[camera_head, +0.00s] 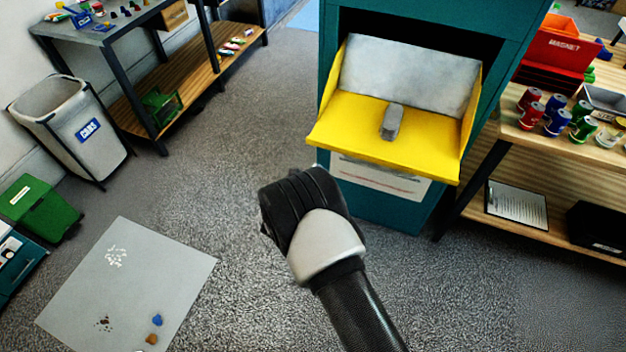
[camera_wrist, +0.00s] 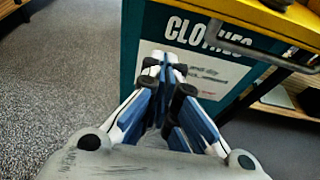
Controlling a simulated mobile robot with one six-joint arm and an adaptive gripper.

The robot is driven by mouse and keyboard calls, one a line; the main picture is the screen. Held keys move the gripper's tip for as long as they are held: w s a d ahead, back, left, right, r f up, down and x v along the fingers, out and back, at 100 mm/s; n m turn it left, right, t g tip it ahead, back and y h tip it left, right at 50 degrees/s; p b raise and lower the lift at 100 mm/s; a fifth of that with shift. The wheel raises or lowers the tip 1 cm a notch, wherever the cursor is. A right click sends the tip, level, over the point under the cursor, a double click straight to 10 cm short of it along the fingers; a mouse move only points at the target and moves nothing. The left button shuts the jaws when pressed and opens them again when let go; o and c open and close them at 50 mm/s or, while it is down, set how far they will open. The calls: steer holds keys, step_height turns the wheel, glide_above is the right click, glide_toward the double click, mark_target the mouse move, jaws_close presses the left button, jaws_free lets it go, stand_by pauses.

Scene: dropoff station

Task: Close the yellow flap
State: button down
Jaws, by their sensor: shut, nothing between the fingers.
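The yellow flap (camera_head: 350,128) is tilted open at the front of a teal clothes bin (camera_head: 380,205). A grey object (camera_head: 391,121) lies on the flap, and a metal handle bar runs below its front edge. In the wrist view the flap's edge (camera_wrist: 262,14) shows at the top right, with the handle (camera_wrist: 250,48) under it. My gripper (camera_head: 320,172) is in front of and below the flap's left front corner, apart from it. In the wrist view its fingers (camera_wrist: 165,68) are shut and empty, in front of the bin's "CLOTHES" label (camera_wrist: 195,55).
A shelf with cans (camera_head: 555,112) stands right of the bin, with a clipboard (camera_head: 516,203) on its lower board. A grey litter bin (camera_head: 75,125) and a green box (camera_head: 40,208) are at the left. A grey mat (camera_head: 130,285) lies on the floor. The carpet between is clear.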

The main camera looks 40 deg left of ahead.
steer(key=w, duration=0.1)
steer(key=w+r+b, duration=0.1)
steer(key=w, duration=0.1)
steer(key=w+a+r+b, duration=0.1)
steer(key=shift+w+r, duration=0.15)
steer(key=shift+w, duration=0.25)
